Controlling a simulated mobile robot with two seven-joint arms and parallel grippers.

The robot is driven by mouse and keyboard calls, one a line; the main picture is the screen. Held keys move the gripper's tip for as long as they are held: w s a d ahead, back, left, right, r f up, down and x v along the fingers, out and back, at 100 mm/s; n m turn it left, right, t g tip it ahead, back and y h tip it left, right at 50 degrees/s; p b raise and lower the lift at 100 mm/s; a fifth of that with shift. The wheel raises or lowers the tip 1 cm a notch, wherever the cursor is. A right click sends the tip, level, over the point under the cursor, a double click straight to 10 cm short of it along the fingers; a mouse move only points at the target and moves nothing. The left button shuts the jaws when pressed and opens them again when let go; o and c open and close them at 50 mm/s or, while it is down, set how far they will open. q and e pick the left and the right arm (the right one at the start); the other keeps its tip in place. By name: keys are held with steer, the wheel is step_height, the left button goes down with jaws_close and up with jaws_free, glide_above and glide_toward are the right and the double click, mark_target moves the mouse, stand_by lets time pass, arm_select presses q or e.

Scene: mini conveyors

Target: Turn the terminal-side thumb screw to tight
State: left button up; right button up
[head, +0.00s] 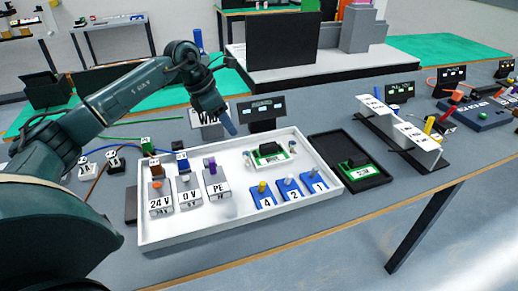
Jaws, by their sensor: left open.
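A white tray (143,222) lies on the grey table. In it is a small green board with a dark connector (269,151), with a small screw-like part on its left (247,158) and another on its right (292,147). I cannot tell how far either is turned. Grey terminal blocks marked 24 V (160,200), 0 V (188,194) and PE (216,186) stand at the tray's left. My left gripper (230,127) points down above the tray's back edge, up and left of the board. It is open and looks empty. My right gripper is out of view.
Blue blocks numbered 4 (263,200), 2 (290,191) and 1 (316,184) sit at the tray's front right. A black tray (333,145) with a green board adjoins it. A dark sign (262,112) stands behind.

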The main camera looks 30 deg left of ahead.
mark_target(245, 154)
arm_select(q)
steer(key=shift+y, duration=0.4)
steer(key=x, duration=0.8)
steer(key=a+x, duration=0.1)
steer(key=x, duration=0.3)
steer(key=shift+w+f+p, duration=0.15)
steer(key=shift+f+p, duration=0.1)
steer(key=shift+p, duration=0.15)
jaws_close()
